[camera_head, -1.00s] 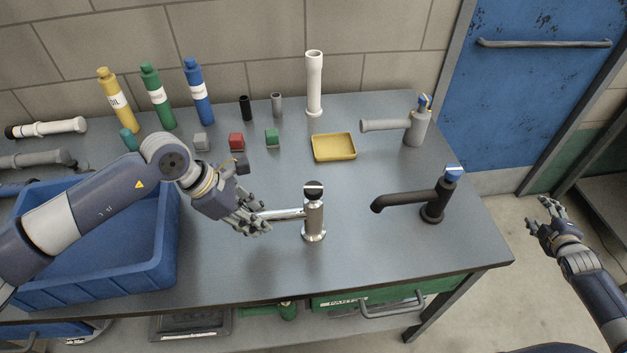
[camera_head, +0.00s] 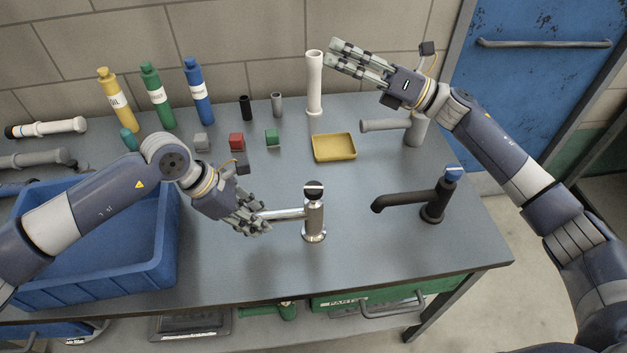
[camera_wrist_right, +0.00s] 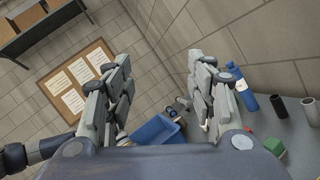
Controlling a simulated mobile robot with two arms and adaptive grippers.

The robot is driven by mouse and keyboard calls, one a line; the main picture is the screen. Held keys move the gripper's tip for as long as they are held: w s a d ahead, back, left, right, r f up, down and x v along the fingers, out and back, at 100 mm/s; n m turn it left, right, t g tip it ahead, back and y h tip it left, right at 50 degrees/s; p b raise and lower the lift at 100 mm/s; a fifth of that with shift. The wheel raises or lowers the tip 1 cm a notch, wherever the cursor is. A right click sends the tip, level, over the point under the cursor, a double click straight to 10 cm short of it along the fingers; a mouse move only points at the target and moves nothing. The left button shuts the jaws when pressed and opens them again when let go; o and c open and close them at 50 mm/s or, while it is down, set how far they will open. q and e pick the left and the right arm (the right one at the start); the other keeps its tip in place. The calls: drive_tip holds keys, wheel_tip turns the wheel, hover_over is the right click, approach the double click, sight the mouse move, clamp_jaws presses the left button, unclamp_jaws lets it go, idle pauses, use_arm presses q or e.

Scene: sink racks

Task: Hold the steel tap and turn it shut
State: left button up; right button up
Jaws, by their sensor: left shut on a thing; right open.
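The steel tap (camera_head: 313,218) stands upright near the front middle of the table, its shiny spout pointing left and a dark knob with a light stripe (camera_head: 313,188) on top. My left gripper (camera_head: 256,224) is shut on the end of the spout, left of the tap's body. My right gripper (camera_head: 338,56) is open and empty, raised high over the back of the table near the white upright pipe. In the right wrist view its fingers (camera_wrist_right: 160,92) are spread apart with nothing between them.
A black tap (camera_head: 436,204) with a blue top stands to the right, and a grey tap (camera_head: 383,125) behind it. A yellow tray (camera_head: 334,155), a white pipe (camera_head: 314,90) and several bottles and blocks stand further back. A blue crate (camera_head: 150,275) fills the left.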

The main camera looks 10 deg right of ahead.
drive_tip(key=s+a+f+n+g+h, duration=0.1)
drive_tip(key=s+a+n+g+h, duration=0.6)
drive_tip(key=s+a+n+g, duration=0.7)
drive_tip(key=n+t+h, duration=0.4)
drive_tip(key=t+h, duration=0.1)
drive_tip(key=h, duration=0.7)
hover_over(313, 187)
wheel_tip(313, 187, down, 5)
wheel_tip(313, 187, down, 11)
drive_tip(key=shift+f, duration=0.2)
drive_tip(key=c, duration=1.1)
